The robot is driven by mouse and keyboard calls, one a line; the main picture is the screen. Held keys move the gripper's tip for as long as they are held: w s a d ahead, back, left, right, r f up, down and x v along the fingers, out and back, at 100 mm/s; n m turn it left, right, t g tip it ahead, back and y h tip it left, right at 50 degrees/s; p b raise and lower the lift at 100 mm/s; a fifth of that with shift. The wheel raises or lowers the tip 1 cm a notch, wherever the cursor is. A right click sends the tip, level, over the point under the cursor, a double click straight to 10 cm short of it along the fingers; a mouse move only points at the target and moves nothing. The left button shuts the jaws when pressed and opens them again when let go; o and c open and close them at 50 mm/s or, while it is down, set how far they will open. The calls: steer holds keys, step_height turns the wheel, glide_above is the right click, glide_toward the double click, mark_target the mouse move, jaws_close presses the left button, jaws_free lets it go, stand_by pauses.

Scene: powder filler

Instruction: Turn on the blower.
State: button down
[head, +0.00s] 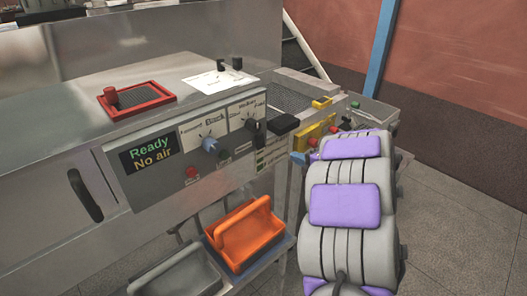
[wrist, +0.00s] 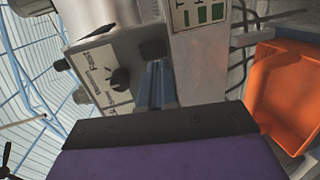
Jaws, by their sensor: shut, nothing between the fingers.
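A grey control panel (head: 190,150) on the steel machine's front has a display (head: 153,155) reading "Ready" and "No air". It carries a blue-grey knob (head: 209,143), a black knob (head: 252,126) and a red button (head: 192,172). I cannot tell which control is the blower's. My gripper shows as a small blue tip (head: 299,157) right of the panel, mostly hidden by my arm. In the wrist view its blue fingers (wrist: 154,85) are together and empty, pointing towards the panel's edge. A black knob (wrist: 120,78) is left of them there; I cannot tell whether they touch anything.
An orange bin (head: 247,235) stands on a low shelf below the panel and shows at right in the wrist view (wrist: 283,95). A grey bin (head: 180,275) is beside it. A red-rimmed tray (head: 137,97) lies on top. Open floor (head: 450,220) is at right.

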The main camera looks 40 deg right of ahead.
mark_target(261, 146)
steer(key=shift+s+a+f+n+t+y, duration=0.15)
steer(key=shift+s+a+n+t+y, duration=0.3)
steer(key=shift+s+a+y, duration=0.3)
steer(key=shift+w, duration=0.15)
steer(key=w, duration=0.4)
steer(key=w+f+b, duration=0.1)
steer(key=w, duration=0.4)
steer(key=w+a+f+b, duration=0.1)
steer(key=w, duration=0.3)
steer(key=shift+w+a, duration=0.1)
steer(key=shift+w, duration=0.25)
steer(key=shift+w+f+b, duration=0.1)
steer(key=shift+b, duration=0.2)
